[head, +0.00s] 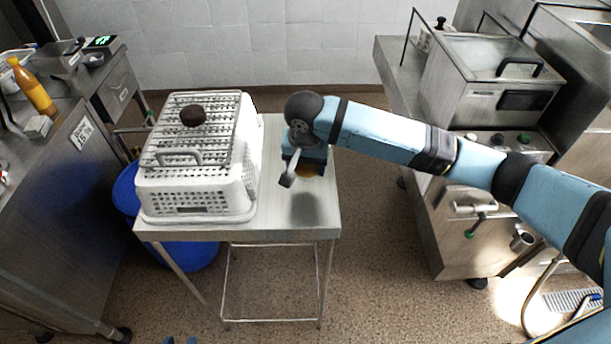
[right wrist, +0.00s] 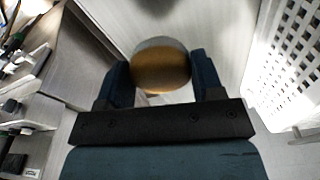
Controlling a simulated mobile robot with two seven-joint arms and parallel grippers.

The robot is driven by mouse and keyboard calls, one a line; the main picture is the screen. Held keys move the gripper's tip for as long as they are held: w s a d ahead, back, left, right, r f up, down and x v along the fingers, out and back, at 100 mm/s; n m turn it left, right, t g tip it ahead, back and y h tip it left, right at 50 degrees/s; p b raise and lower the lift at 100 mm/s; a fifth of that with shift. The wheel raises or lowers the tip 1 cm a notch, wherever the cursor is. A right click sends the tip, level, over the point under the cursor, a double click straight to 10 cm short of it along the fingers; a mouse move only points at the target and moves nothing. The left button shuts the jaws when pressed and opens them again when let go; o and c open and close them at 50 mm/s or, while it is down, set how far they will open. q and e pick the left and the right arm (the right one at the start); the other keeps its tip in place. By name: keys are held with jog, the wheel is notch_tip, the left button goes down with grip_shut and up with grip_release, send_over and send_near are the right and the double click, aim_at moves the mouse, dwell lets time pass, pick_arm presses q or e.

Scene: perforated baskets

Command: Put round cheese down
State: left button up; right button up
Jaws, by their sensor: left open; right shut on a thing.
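The round cheese (right wrist: 161,72) is between the two fingers of my right gripper (right wrist: 160,85), which is shut on it. It looks yellow-brown with a greyish far side. In the head view only a small orange part of the cheese (head: 305,172) shows below my right gripper (head: 303,165); the gripper and wrist hide the rest. The gripper is over the right part of the small metal table (head: 285,225), right of the white basket. I cannot tell whether the cheese touches the tabletop. Two blue fingertips of my left gripper (head: 180,340) show apart at the bottom edge, empty.
A blue bin (head: 128,190) stands behind left. The table's front right is bare. Steel counters flank both sides.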

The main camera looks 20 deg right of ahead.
aim_at(307, 188)
jog(key=shift+f, duration=2.6)
jog(key=shift+f+p, duration=0.1)
jog(key=shift+p, duration=0.25)
jog(key=o, duration=1)
jog(key=shift+c, duration=0.2)
jog(key=r, duration=0.4)
jog(key=s+r+b, duration=0.1)
jog(key=r, duration=0.7)
jog(key=shift+s+a+r+b, duration=0.1)
jog(key=shift+s+a+b, duration=0.05)
jog(key=shift+a+b, duration=0.2)
